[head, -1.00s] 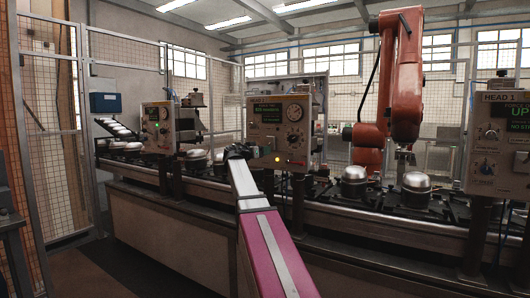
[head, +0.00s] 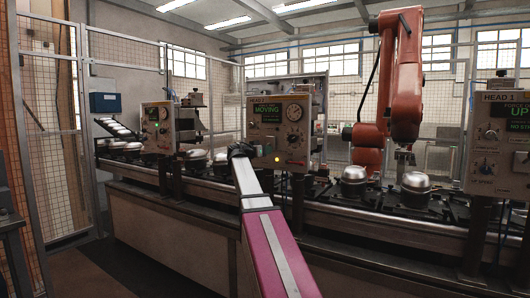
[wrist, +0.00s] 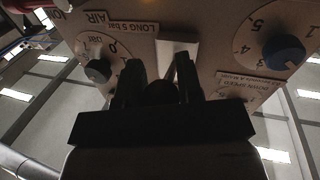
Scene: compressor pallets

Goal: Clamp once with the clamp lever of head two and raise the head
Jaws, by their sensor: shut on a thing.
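The middle head's control box (head: 282,135) stands over the line, with its green display (head: 267,112) reading MOVING. Its head number is too small to read surely. My gripper (head: 241,150) is at the box's lower left. In the wrist view my gripper (wrist: 159,75) has its two dark fingers close around a dark round knob (wrist: 160,92), which I take for the clamp lever's end. A pale metal bar (wrist: 178,48) shows just behind the fingers. The rest of the lever is hidden.
A right box (head: 497,140) marked HEAD 1 reads UP. A left box (head: 157,127) stands farther along. An orange robot arm (head: 404,80) hangs behind the line. Silver compressors (head: 415,182) sit on dark pallets. A blue dial knob (wrist: 285,55) is right of my fingers.

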